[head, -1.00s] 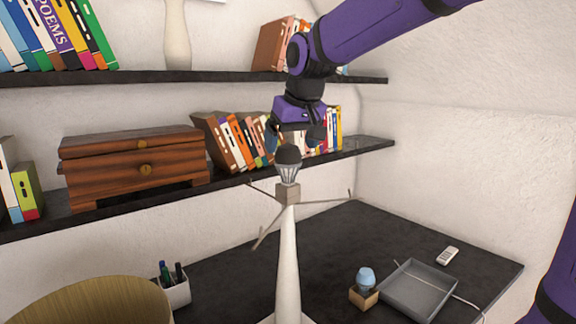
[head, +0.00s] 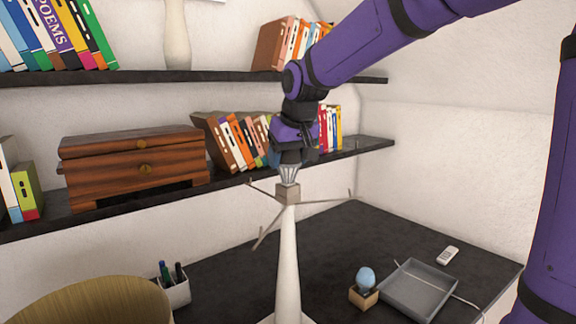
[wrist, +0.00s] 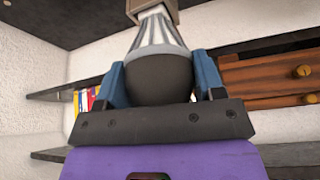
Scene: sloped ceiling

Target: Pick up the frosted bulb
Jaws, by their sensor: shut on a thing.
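A dark grey round bulb (wrist: 160,82) with a striped silver-white neck sits in a tan socket (head: 287,194) on top of a white lamp stand (head: 288,255). My gripper (wrist: 162,78) is shut on this dark bulb from above, with one blue finger on each side. In the head view my gripper (head: 289,158) hides most of the bulb, and only its striped neck (head: 289,174) shows. A second, pale blue rounded bulb (head: 365,277) stands in a small wooden box (head: 363,297) on the desk. I cannot tell which one is frosted.
Thin metal arms (head: 325,199) stick out around the socket. The shelf (head: 225,184) behind holds a wooden chest (head: 135,165) and books. On the black desk (head: 235,270) are a grey tray (head: 418,290), a white remote (head: 448,256) and a pen cup (head: 175,292).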

